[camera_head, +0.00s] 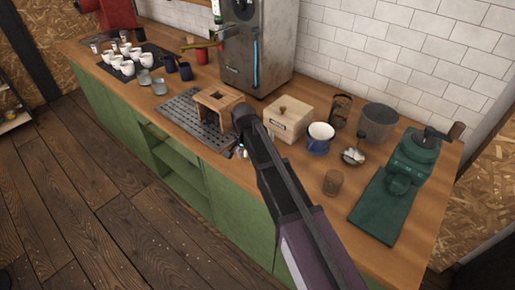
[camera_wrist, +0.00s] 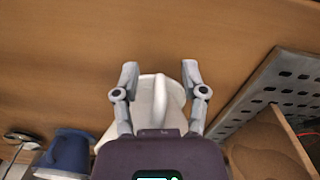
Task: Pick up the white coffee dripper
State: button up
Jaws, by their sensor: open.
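The white coffee dripper (camera_wrist: 147,100) is in the wrist view, on the wooden counter between my gripper's two fingers, with a ridge like a handle on its upper side. My gripper (camera_wrist: 160,76) is open, one finger on each side of the dripper. I cannot tell whether either finger touches it. The lower part of the dripper is hidden behind the gripper body. In the head view my gripper (camera_head: 240,151) is low over the counter's front edge, and my arm hides nearly all of the dripper.
A perforated drip tray (camera_head: 187,112) with a wooden stand (camera_head: 214,98) lies left of my gripper in the head view. A wooden box (camera_head: 288,118), a blue-and-white mug (camera_head: 319,140), a small brown cup (camera_head: 333,183) and a green grinder (camera_head: 410,163) stand to the right.

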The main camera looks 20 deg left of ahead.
grip_shut()
jog(key=shift+r, duration=0.15)
dwell(0.4)
jog(key=shift+r+p, duration=1.75)
jog(key=shift+p, duration=0.15)
jog(key=s+d+r+p, duration=0.1)
jog(key=s+d, duration=0.9)
jog(key=s, duration=0.2)
jog(key=shift+s, duration=0.3)
jog(key=shift+r, duration=0.1)
